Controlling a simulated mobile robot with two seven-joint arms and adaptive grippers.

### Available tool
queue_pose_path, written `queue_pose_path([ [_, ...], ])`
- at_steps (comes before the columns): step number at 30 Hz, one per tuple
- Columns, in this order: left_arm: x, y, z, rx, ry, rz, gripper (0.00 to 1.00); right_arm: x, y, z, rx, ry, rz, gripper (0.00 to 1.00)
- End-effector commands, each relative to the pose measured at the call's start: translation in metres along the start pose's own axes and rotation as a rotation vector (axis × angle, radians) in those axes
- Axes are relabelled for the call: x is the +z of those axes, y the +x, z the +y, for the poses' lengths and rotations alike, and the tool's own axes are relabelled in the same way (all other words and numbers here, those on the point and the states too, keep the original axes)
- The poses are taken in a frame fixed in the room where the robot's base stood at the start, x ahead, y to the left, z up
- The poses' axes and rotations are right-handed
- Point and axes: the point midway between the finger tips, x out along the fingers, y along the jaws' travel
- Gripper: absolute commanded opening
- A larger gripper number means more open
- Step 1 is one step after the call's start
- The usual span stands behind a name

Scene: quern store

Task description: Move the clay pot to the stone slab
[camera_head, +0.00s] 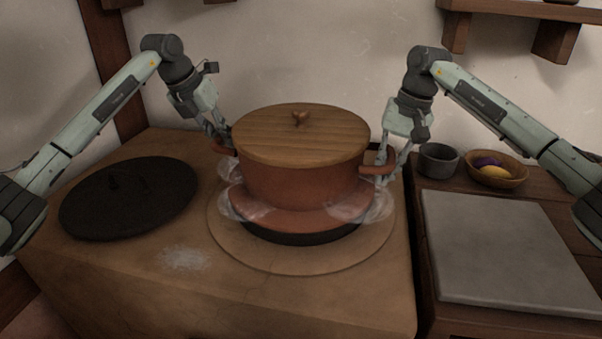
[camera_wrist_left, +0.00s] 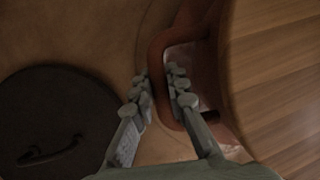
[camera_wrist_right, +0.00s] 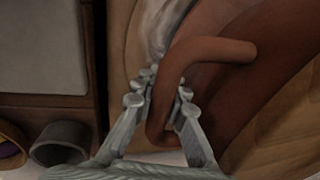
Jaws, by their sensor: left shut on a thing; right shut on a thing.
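The clay pot (camera_head: 300,181) is reddish brown with a wooden lid (camera_head: 270,132) and a side handle at each end. It is upright at the middle of the stove, over a round base with wisps of steam or smoke around it. My left gripper (camera_head: 222,148) is shut on the pot's left handle, which also shows in the left wrist view (camera_wrist_left: 158,62). My right gripper (camera_head: 384,168) is shut on the right handle, which shows in the right wrist view (camera_wrist_right: 205,48). The stone slab (camera_head: 505,250) is grey, flat and bare, on the counter at the right.
A dark round lid or plate (camera_head: 130,205) lies on the stove (camera_head: 130,270) at the left. A grey cup (camera_head: 438,161) and a wooden bowl (camera_head: 508,180) with yellow and purple things stand behind the slab. A narrow gap separates stove and counter. A shelf is at top right.

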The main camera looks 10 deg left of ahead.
Motion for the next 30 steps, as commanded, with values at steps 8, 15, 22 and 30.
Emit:
queue_pose_path([
  [8,0.000,0.000,0.000,0.001,-0.001,0.000,0.00,0.000,-0.001,0.000,0.000,0.001,0.001,0.00],
  [15,0.003,-0.005,-0.001,-0.001,0.000,-0.007,0.00,-0.001,-0.005,-0.001,-0.003,-0.001,0.004,0.00],
  [22,0.008,-0.018,-0.003,-0.001,0.000,-0.007,0.00,-0.001,-0.019,-0.004,-0.003,-0.001,0.004,0.00],
  [30,0.018,-0.041,-0.008,-0.001,0.000,-0.007,0.00,-0.001,-0.045,-0.009,-0.002,0.000,0.004,0.00],
])
